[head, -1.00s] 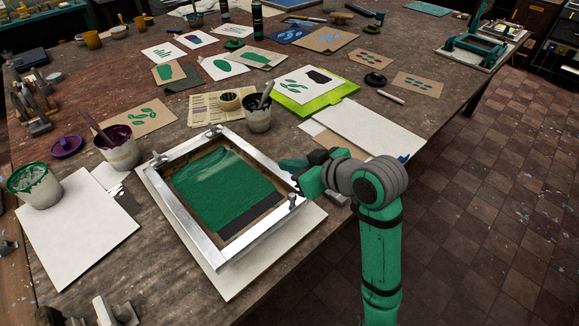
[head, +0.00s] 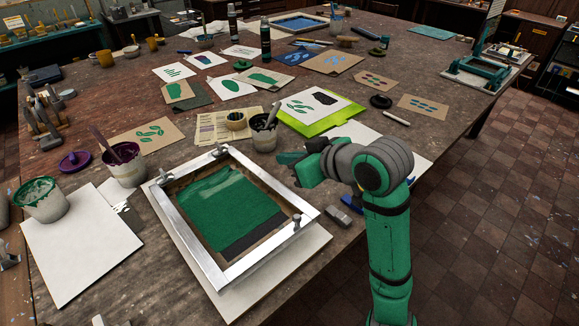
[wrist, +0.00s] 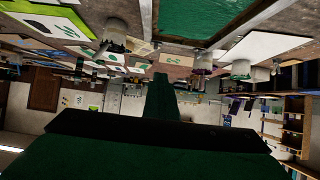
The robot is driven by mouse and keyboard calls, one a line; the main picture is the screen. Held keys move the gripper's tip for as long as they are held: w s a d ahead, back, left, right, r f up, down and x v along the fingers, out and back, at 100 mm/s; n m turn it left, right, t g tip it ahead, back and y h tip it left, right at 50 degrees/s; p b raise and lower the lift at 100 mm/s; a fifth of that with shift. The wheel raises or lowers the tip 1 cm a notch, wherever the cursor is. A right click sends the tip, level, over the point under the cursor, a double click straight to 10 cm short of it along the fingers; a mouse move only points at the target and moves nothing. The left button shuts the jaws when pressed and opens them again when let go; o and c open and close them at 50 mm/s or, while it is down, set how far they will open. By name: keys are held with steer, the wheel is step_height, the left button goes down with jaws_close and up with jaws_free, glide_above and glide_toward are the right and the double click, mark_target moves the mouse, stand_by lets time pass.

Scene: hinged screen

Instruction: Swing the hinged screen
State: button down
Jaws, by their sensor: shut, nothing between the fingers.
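The hinged screen (head: 167,219) is a silver metal frame with green ink on its mesh. It lies flat over a white board (head: 318,240) at the table's front edge. Clamp-like hinges sit on its far side, and a small knob (head: 297,220) stands on its near right corner. In the wrist view the screen (wrist: 208,18) shows at the top, upside down. My gripper (head: 284,158) is shut and empty. In the head view it appears above the screen's right side, beyond the knob and apart from it.
A grey pot (head: 264,137) with a tool stands behind the screen. A purple ink pot (head: 125,168) and a green ink pot (head: 42,200) stand to the left. A small grey block (head: 338,217) lies right of the screen. Printed cards cover the table behind.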

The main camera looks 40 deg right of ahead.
step_height(320, 180, up, 6)
steer(key=w, duration=0.2)
stand_by(0.5)
steer(key=shift+a+f, duration=0.1)
steer(key=c, duration=2)
jaws_free()
steer(key=shift+c, duration=0.2)
steer(key=v, duration=1)
steer(key=shift+s, duration=0.3)
